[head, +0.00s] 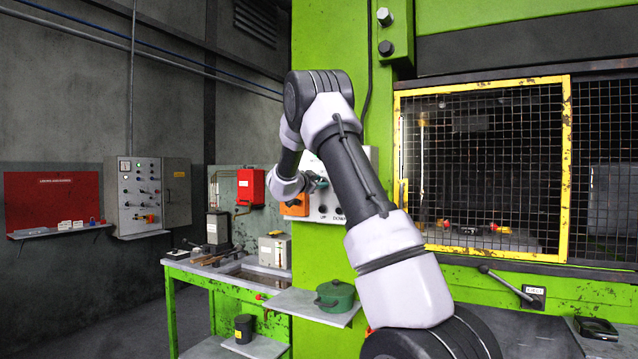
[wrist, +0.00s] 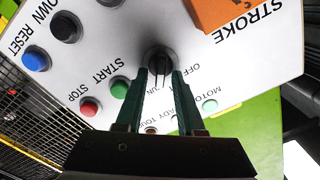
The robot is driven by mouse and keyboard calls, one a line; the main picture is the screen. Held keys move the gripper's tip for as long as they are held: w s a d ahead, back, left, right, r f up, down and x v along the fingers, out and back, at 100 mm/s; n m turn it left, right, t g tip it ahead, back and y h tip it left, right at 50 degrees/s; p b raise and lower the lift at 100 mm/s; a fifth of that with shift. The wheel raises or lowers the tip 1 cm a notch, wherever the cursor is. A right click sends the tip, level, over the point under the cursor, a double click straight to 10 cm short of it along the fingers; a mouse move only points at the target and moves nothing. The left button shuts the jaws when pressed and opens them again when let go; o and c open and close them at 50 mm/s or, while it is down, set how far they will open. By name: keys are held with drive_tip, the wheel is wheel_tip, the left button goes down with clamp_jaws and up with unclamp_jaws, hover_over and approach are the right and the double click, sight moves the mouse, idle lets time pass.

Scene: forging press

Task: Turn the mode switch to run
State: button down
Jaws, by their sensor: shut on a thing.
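The white control panel (wrist: 245,60) fills much of the wrist view, turned at an angle. A black round knob (wrist: 158,58), the likely mode switch, sits on it, with partly covered lettering that reads OFF and seemingly RUN beside it. My gripper (wrist: 160,78) has its two green fingers shut on the knob, one on each side. Which mark the knob points to is hidden. In the head view my gripper (head: 318,183) is at the panel (head: 328,203) on the green press column, partly behind my arm.
Near the knob are a green START button (wrist: 119,88), a red STOP button (wrist: 89,107), a blue RESET button (wrist: 36,58) and an orange box (wrist: 215,12). A shelf with a green pot (head: 334,296) is below; the mesh guard (head: 480,170) is right.

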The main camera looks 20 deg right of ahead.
drive_tip(key=shift+f+m, duration=0.1)
drive_tip(key=shift+m, duration=0.5)
drive_tip(key=c, duration=0.9)
unclamp_jaws()
drive_tip(key=shift+s+a, duration=0.1)
drive_tip(key=v, duration=1)
drive_tip(key=shift+s+a, duration=0.2)
drive_tip(key=shift+s, duration=0.05)
